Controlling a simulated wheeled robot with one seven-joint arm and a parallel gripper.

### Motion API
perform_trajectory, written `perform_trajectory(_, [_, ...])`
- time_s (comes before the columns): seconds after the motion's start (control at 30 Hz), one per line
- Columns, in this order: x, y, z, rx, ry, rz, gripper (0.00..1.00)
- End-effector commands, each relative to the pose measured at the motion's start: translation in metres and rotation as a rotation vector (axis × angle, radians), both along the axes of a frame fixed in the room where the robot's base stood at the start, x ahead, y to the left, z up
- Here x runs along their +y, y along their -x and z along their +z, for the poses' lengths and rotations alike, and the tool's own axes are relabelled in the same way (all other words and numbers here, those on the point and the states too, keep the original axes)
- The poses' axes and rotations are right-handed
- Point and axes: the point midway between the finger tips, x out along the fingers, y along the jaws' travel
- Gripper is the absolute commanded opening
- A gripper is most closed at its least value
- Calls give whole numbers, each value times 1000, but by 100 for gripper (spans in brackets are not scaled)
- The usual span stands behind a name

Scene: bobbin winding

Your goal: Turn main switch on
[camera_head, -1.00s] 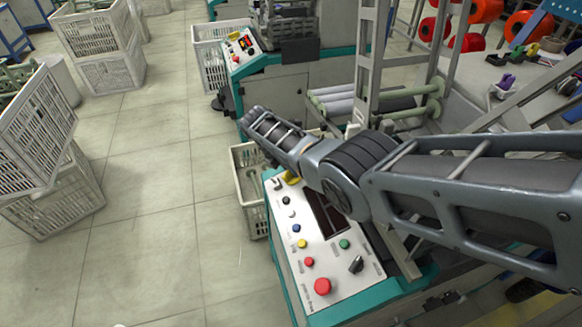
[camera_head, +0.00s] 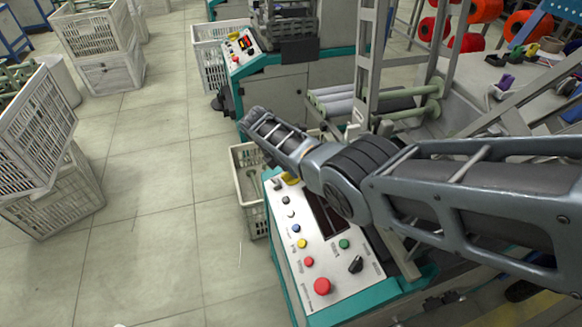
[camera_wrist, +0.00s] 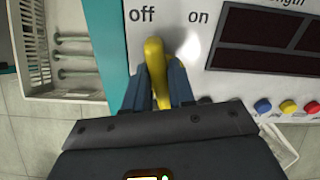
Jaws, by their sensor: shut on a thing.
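The main switch has a yellow handle (camera_wrist: 155,70) on the white control panel (camera_head: 327,262), below printed "off" and "on" labels. In the wrist view the handle's far end lies close under "off", left of "on". My gripper (camera_wrist: 160,82) has its two dark fingers closed around the handle, one on each side. In the head view a bit of yellow (camera_head: 290,180) shows at the panel's far left corner, below my arm. My fingers cannot be made out there.
The panel carries several coloured buttons, a red mushroom button (camera_head: 322,286), a black rotary knob (camera_head: 356,264) and a dark display (camera_wrist: 268,40). A white crate (camera_head: 246,190) stands on the floor beside the machine.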

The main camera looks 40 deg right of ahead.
Motion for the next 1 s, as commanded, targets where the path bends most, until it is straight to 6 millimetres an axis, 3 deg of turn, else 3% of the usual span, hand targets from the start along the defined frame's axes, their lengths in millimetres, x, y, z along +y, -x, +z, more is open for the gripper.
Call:
perform_trajectory(0.6, [4,7,-1,-216,90,-502,0])
perform_trajectory(1.0, [5,9,-1,-291,122,-677,0])
